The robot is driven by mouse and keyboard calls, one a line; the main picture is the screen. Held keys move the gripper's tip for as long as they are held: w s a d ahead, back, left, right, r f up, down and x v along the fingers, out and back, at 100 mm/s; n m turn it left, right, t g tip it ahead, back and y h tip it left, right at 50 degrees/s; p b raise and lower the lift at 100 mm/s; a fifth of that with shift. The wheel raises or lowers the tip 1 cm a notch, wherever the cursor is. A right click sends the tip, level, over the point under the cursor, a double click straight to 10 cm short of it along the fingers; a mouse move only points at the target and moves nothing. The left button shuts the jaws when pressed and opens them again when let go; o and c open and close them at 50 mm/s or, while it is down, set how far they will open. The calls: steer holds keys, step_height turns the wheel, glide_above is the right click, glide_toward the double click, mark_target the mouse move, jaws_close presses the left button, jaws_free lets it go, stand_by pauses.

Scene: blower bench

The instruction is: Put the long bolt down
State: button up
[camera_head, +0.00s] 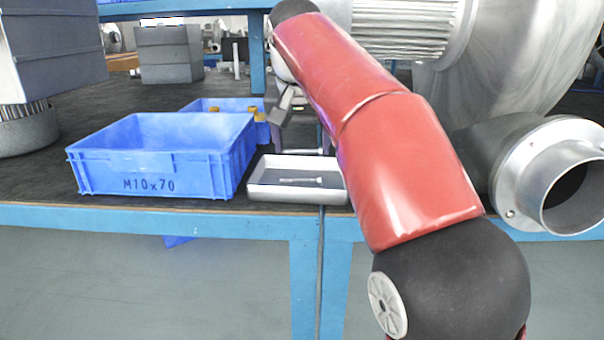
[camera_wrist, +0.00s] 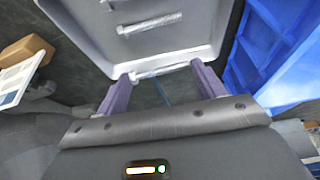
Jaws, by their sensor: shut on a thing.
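My gripper (camera_wrist: 162,72) is shut on a long silver bolt (camera_wrist: 163,70), which spans crosswise between its two purple-grey fingertips. In the wrist view the held bolt shows beside the rim of a grey metal tray (camera_wrist: 192,52); its height relative to the rim is hard to tell. Another bolt (camera_wrist: 150,23) lies inside the tray, and part of a further one shows at the top edge. In the head view the tray (camera_head: 275,192) sits on the bench with a bolt (camera_head: 302,181) in it. My red arm partly hides the gripper there.
A blue bin (camera_head: 150,188) marked M10x70 stands left of the tray, and a smaller blue bin (camera_head: 235,104) stands behind it. A blower with a round metal outlet (camera_head: 548,172) is at the right. A cardboard box (camera_wrist: 25,50) shows in the wrist view. Dark bench top lies between.

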mark_target(303, 174)
steer(key=shift+f+b, duration=0.85)
steer(key=shift+f, duration=1.1)
steer(key=shift+f, duration=0.1)
steer(key=o, duration=1)
steer(key=shift+c, duration=0.2)
steer(key=p+v, duration=0.4)
steer(key=v, duration=0.8)
steer(key=shift+d, duration=0.15)
